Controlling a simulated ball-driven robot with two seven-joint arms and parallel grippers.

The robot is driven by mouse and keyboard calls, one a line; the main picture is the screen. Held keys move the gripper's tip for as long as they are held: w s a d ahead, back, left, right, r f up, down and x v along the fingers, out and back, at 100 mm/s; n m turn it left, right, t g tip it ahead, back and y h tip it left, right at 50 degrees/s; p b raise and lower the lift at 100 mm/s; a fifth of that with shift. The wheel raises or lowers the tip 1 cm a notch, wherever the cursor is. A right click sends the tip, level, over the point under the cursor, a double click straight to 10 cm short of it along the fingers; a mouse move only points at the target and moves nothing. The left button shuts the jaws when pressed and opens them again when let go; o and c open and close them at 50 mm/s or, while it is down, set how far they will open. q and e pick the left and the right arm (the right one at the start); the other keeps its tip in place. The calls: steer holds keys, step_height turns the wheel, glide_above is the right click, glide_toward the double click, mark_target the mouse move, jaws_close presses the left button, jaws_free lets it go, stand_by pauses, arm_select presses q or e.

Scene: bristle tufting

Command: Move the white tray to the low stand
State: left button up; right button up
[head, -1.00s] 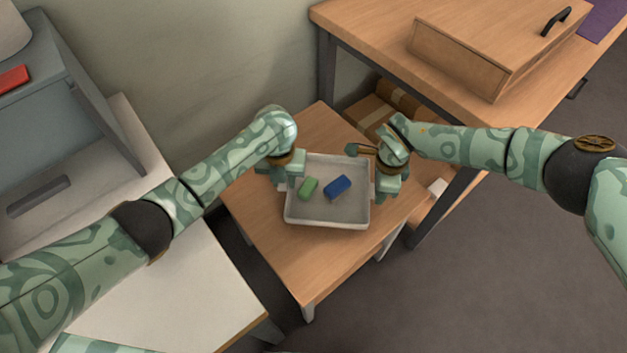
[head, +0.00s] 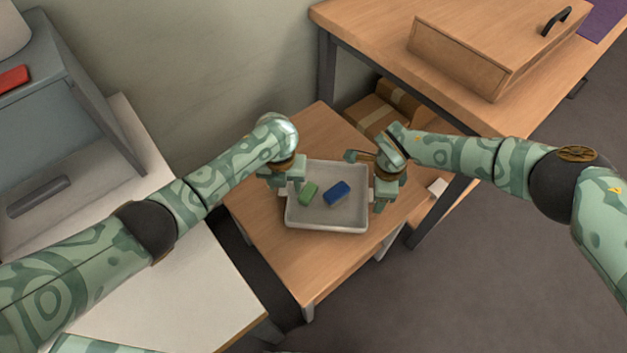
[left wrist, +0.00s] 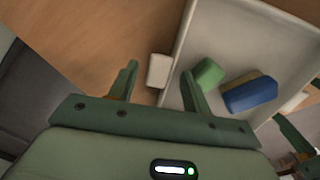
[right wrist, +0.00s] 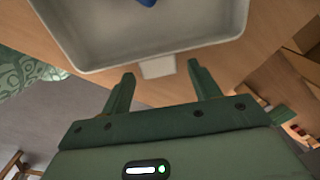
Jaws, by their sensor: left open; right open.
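The white tray (head: 327,224) rests on the wooden top of the low stand (head: 345,270). In it lie a green block (head: 309,194) and a blue block (head: 337,193). My left gripper (head: 284,183) is open at the tray's left side. In the left wrist view its fingers (left wrist: 160,82) stand apart with the tray's white handle tab (left wrist: 159,70) between and just beyond them. My right gripper (head: 382,196) is open at the right side. In the right wrist view its fingers (right wrist: 160,84) are apart, with the other handle tab (right wrist: 158,68) just beyond them.
A taller wooden table (head: 400,60) with a wooden box (head: 465,62) stands at the back right. Cardboard boxes (head: 385,103) sit beneath it. A white table (head: 165,300) with a grey case (head: 65,125) is at the left. The stand's front top is clear.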

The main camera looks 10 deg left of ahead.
steer(key=shift+r, duration=0.1)
arm_select(q)
step_height(320, 180, up, 12)
steer(key=shift+s+f, duration=0.15)
steer(key=shift+f, duration=0.05)
arm_select(e)
step_height(320, 180, up, 12)
steer(key=shift+s, duration=0.15)
stand_by(0.4)
